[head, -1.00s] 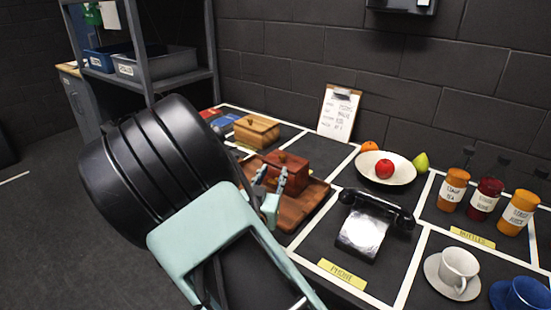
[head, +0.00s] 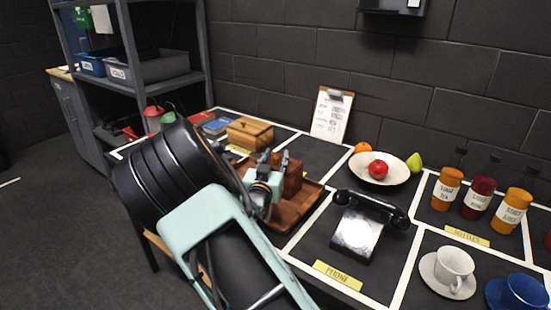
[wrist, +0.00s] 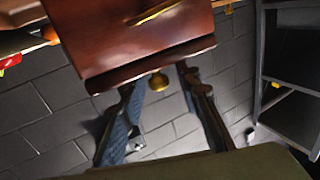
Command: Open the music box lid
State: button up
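A reddish-brown wooden box (head: 293,180), which I take to be the music box, stands on a brown wooden tray (head: 305,205). Its lid looks shut. My gripper (head: 273,160) is at the left side of this box and hides part of it. In the wrist view the box (wrist: 135,40) fills the upper middle, tilted in the picture. My two fingers (wrist: 163,108) are apart, and a round brass knob (wrist: 158,80) shows between them near the box's edge. I cannot tell whether the fingers touch the box. Nothing is held.
A lighter wooden box (head: 250,133) stands behind. A black telephone (head: 362,228) is to the right, with a fruit bowl (head: 397,172) behind it. A clipboard (head: 331,115) leans against the wall. A grey shelf (head: 158,68) stands at the left.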

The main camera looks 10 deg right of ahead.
grip_shut()
jog(key=shift+r, duration=0.15)
dwell(0.4)
